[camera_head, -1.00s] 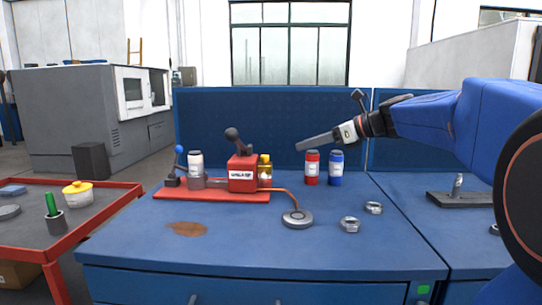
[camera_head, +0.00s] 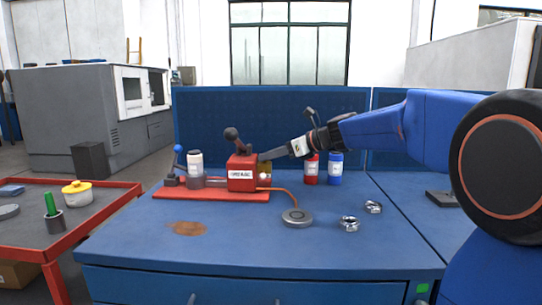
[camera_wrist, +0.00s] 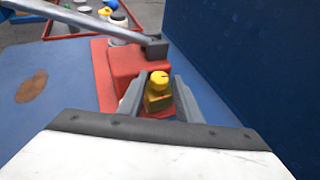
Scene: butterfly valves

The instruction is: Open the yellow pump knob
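The yellow pump knob (camera_wrist: 159,78) sits on a yellow body (camera_wrist: 157,97) beside the red pump box (camera_head: 241,174). In the head view the yellow part (camera_head: 265,168) is partly hidden by my gripper (camera_head: 263,157). My gripper reaches in from the right, just above and in front of it. In the wrist view my gripper (camera_wrist: 159,82) is open, one finger on each side of the yellow body. I cannot tell whether they touch it. The red box (camera_wrist: 127,62) lies just beyond.
A red bottle (camera_head: 311,170) and a blue bottle (camera_head: 336,169) stand right of the pump. A blue panel (camera_wrist: 245,60) stands close on the right in the wrist view.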

